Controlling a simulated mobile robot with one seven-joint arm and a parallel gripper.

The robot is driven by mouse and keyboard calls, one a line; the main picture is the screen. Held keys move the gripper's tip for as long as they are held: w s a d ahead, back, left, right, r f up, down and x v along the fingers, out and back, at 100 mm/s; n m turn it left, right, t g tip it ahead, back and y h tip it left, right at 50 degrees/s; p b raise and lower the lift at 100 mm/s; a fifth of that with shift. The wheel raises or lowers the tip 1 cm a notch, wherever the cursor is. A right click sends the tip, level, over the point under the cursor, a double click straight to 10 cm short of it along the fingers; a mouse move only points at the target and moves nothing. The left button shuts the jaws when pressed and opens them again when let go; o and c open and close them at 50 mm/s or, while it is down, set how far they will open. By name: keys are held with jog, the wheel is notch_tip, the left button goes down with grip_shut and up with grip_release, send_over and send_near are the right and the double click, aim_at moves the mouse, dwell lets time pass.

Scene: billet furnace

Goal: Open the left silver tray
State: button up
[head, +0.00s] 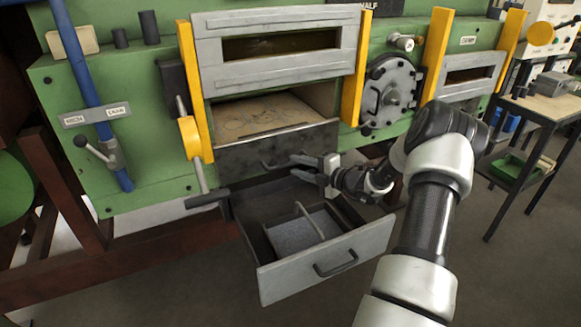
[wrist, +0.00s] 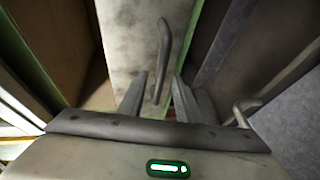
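The left silver tray (head: 240,158) shows in the head view as a dark metal front below the left furnace opening, with a small bar handle (head: 274,163) on its lower part. My gripper (head: 302,168) is just right of that handle. In the wrist view my gripper (wrist: 160,82) is open, and a curved handle (wrist: 163,45) on a pale, stained panel (wrist: 130,35) lies ahead, its near end between the two fingers. I cannot tell whether the fingers touch it. Nothing is visibly gripped.
Below the tray a grey drawer (head: 335,265) stands pulled out, with a divided inside. A raised silver door (head: 280,70) hangs between yellow rails (head: 354,75). A round hatch (head: 390,92) is to the right. A black side table (head: 545,108) stands far right.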

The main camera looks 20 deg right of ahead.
aim_at(292, 164)
jog(key=shift+x, duration=1.8)
grip_shut()
